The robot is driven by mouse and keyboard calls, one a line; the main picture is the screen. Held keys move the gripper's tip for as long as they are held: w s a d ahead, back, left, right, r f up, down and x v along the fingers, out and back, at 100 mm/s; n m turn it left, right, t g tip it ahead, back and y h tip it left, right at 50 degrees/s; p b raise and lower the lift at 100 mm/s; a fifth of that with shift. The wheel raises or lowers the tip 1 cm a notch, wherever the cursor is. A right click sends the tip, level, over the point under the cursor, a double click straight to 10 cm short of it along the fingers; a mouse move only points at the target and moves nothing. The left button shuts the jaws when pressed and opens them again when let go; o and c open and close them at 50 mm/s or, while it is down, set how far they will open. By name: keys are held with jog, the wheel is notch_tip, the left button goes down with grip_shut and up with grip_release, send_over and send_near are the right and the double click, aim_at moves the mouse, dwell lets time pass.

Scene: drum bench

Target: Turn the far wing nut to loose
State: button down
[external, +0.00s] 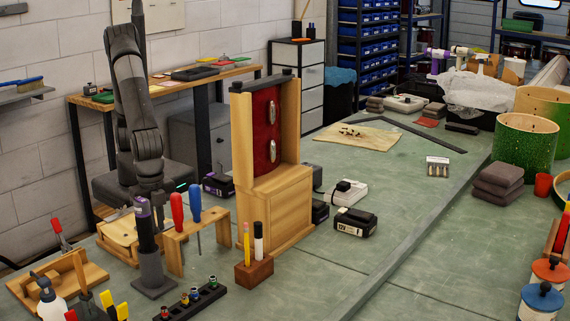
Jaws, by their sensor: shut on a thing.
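The only arm in view is my dark grey arm (147,145) at the left, and part of it runs out of the top edge. I cannot make out my gripper's fingers or what lies between them. A dark post with a purple band (143,212) stands upright at the arm's lower end; I cannot tell whether they touch. A wooden upright frame (240,140) with a red panel (262,115) stands right of the arm. Two silver oval fittings sit on the panel, an upper one (273,112) and a lower one (273,149). No wing nut can be clearly identified.
A wooden rack holds red (177,210) and blue (195,205) screwdrivers between arm and frame. A marker block (254,272) and a black socket strip (190,301) lie in front. A black battery (355,222) sits right of the frame. The bench's middle right is mostly clear.

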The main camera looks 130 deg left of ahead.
jog(key=shift+n, duration=0.3)
jog(key=n, duration=0.5)
jog(key=shift+n, duration=0.3)
jog(key=n, duration=1.6)
jog(key=shift+n, duration=0.3)
dwell(0.3)
jog(key=c, duration=1.5)
grip_release()
jog(key=shift+o, duration=0.2)
